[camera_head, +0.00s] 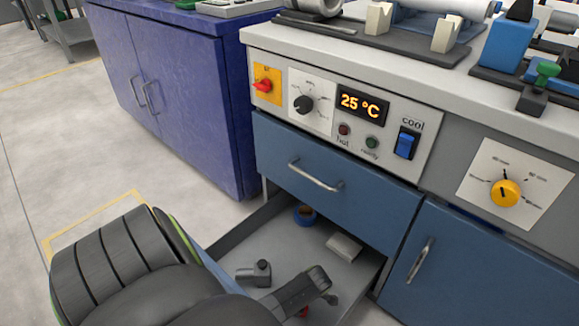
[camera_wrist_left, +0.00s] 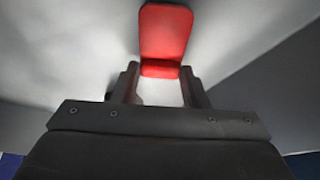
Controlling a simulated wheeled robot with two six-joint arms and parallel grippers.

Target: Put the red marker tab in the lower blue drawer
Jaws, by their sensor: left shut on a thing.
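The red marker tab (camera_wrist_left: 165,32) is held by its near end between the two fingers of my left gripper (camera_wrist_left: 160,84) in the left wrist view. In the head view only a small red piece of the tab (camera_head: 303,312) shows beneath my gripper. The lower blue drawer (camera_head: 284,248) is pulled open, and its grey inside shows. My left gripper is over the front part of this drawer. My arm hides the drawer's front. I cannot tell whether the tab touches the drawer floor. My right gripper is not in view.
Inside the drawer lie a blue ring-shaped roll (camera_head: 305,216), a pale block (camera_head: 344,246) and a small dark grey piece (camera_head: 254,273). The upper blue drawer (camera_head: 338,185) is shut above it. A blue cupboard door (camera_head: 475,270) is at the right.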

